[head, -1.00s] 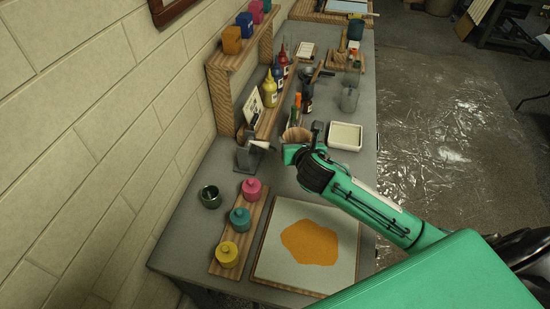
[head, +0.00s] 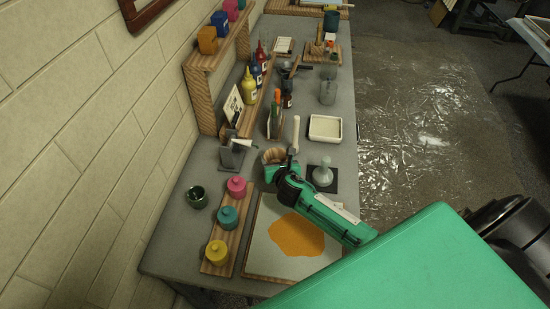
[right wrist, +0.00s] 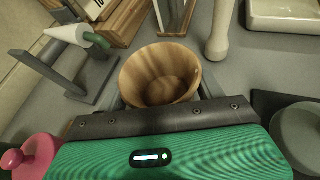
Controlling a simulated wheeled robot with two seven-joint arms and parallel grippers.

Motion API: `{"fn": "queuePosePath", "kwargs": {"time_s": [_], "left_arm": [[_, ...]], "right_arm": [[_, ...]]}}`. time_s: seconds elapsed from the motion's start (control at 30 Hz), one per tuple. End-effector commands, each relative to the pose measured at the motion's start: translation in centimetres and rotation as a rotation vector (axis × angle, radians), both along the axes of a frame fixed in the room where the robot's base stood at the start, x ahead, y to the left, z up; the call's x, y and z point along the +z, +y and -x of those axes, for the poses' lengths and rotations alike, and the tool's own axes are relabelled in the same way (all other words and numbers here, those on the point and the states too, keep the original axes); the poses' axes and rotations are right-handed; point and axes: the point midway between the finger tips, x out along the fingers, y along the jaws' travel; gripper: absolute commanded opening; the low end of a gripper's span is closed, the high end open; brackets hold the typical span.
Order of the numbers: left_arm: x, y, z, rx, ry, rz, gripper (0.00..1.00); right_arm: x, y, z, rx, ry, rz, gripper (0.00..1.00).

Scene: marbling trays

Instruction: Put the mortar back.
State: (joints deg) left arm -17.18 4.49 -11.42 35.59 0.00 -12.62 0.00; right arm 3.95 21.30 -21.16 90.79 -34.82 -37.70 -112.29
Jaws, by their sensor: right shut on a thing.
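The mortar is a round wooden bowl (head: 273,154), open side up and empty as far as I can see. It also shows in the right wrist view (right wrist: 160,72). My right gripper (head: 272,170) is shut on the mortar from its near side, and the green gripper body hides its lower part. I cannot tell whether its base touches the worktop. My left gripper is not in view.
A grey stand (head: 232,157) is left of the mortar, a glass muller (head: 322,175) on a dark square right of it. A white dish (head: 325,128) lies behind. Lidded pots on a wooden board (head: 222,240) and an orange-marked tray (head: 262,262) are in front.

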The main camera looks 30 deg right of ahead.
Motion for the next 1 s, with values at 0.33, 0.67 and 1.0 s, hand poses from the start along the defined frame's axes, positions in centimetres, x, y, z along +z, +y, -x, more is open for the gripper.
{"fn": "queuePosePath", "kwargs": {"time_s": [0.33, 0.67, 1.0], "left_arm": [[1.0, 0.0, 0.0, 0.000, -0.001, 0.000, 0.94], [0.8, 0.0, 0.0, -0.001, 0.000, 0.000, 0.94], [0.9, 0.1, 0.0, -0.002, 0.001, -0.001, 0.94]], "right_arm": [[-1.1, -0.3, -1.4, 0.000, -0.001, -0.001, 0.42], [-1.4, -0.3, -1.4, 0.000, -0.001, -0.001, 0.76], [-1.3, -0.3, -1.4, 0.001, 0.000, -0.001, 0.90]]}}
